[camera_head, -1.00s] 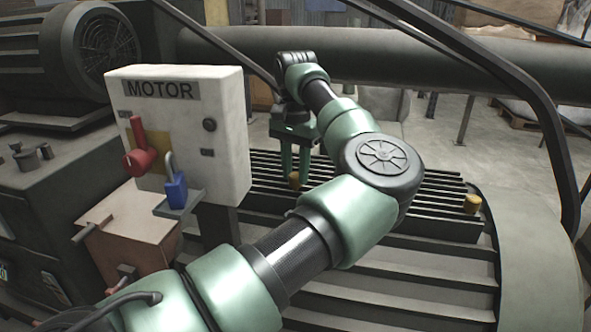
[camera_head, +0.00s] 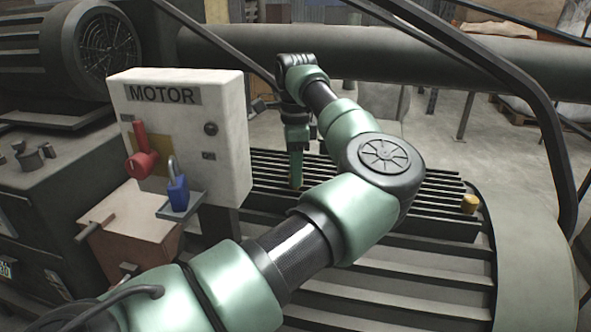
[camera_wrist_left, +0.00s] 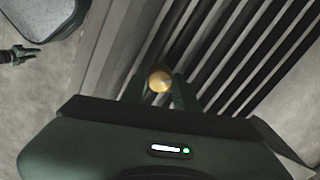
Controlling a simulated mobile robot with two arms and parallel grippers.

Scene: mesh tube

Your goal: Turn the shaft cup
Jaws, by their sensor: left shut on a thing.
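My left gripper (camera_head: 296,184) points down at the slatted grate in the head view. In the left wrist view its fingers (camera_wrist_left: 159,90) are shut on a small round brass shaft cup (camera_wrist_left: 160,81), one finger on each side. In the head view the fingers line up one behind the other and hide this cup. A second brass cup (camera_head: 469,204) sits free at the right end of the grate. My right gripper is not seen.
A white motor box (camera_head: 229,135) with a red switch handle (camera_head: 141,160) and a blue padlock (camera_head: 177,193) stands left of my gripper. A thick pipe (camera_head: 400,55) runs behind. A dark frame bar (camera_head: 545,110) rises at the right.

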